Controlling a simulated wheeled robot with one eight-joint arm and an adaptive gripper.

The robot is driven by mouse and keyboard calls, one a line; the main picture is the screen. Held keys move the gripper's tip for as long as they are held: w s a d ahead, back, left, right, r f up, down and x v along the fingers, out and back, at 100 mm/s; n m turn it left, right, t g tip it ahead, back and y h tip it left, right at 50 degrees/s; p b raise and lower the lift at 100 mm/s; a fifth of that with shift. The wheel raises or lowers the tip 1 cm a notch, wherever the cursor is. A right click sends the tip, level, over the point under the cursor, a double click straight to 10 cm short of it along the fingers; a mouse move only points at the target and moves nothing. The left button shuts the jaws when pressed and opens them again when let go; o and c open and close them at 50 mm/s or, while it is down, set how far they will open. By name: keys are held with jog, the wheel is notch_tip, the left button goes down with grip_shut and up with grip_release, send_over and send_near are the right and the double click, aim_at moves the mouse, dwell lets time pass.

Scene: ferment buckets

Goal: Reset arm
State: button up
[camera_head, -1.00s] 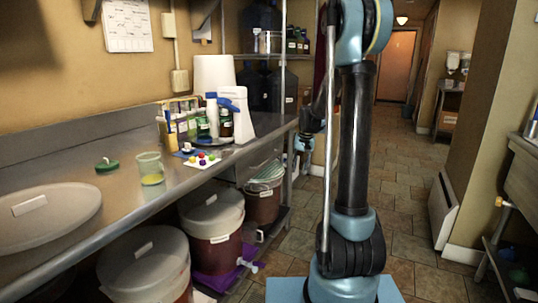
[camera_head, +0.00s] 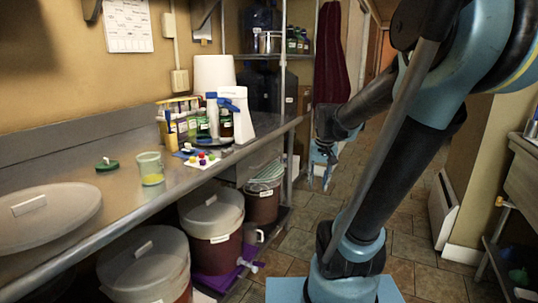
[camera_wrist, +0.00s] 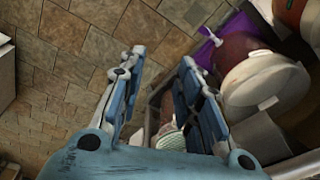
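My gripper (camera_head: 322,178) hangs in the aisle just right of the metal counter's end in the head view, above the tiled floor. In the wrist view my gripper (camera_wrist: 160,75) shows its two blue fingers spread apart. Nothing is between the fingertips except floor seen far below. My arm leans across the right half of the head view and hides part of the corridor.
A white heater (camera_head: 443,212) stands at the right wall. The tiled floor (camera_head: 300,240) between is open.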

jog(key=s+f, duration=0.3)
jog(key=s, duration=0.4)
jog(key=s+d+f+n, duration=0.1)
jog(key=s+f, duration=0.3)
jog(key=s, duration=0.3)
jog(key=shift+s+d, duration=0.25)
jog(key=shift+s, duration=0.15)
